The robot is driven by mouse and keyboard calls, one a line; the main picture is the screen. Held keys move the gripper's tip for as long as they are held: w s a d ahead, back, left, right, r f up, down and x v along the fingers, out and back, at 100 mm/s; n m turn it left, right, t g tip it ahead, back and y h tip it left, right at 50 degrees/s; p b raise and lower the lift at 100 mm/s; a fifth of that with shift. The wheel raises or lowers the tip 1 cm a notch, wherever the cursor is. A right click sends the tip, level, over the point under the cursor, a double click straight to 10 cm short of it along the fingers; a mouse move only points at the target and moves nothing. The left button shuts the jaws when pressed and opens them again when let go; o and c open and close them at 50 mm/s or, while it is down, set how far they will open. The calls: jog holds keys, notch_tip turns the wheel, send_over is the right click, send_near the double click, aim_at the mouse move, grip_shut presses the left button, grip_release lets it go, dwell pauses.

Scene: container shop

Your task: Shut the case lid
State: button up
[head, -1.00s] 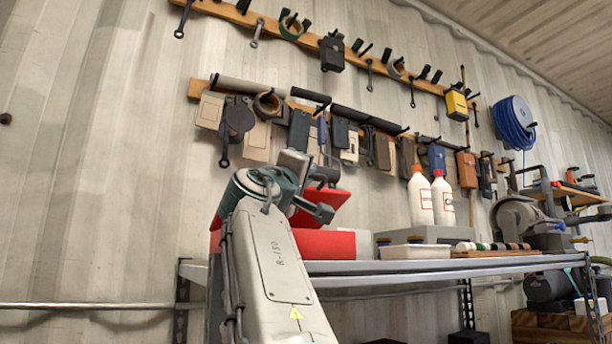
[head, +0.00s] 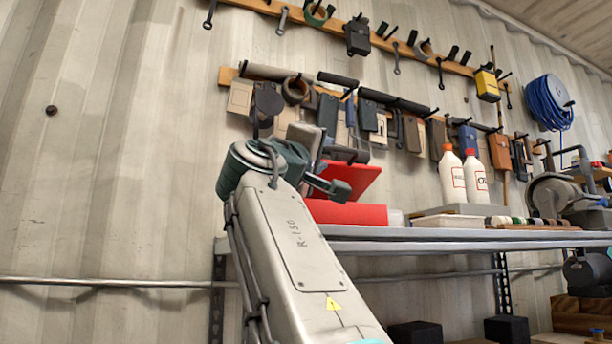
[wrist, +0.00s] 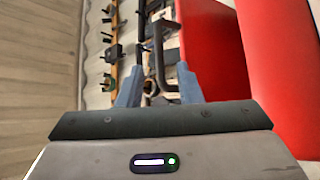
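The red case sits at the left end of the metal shelf in the head view, its base (head: 345,213) partly behind my arm. Its red lid (head: 358,180) stands partly open, tilted up above the base. In the wrist view the lid (wrist: 212,45) is a red panel right of the fingers, and another red part of the case (wrist: 285,60) lies farther right. My gripper (wrist: 160,70) has its two blue fingers apart, with nothing visible held between them. The right finger is close to the lid; I cannot tell whether it touches.
Tools and pouches hang on wall rails (head: 400,100) close behind the case. Open space lies left of the shelf.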

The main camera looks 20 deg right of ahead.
jog(key=v, duration=0.6)
jog(key=shift+p, duration=0.3)
jog(key=shift+s+a, duration=0.1)
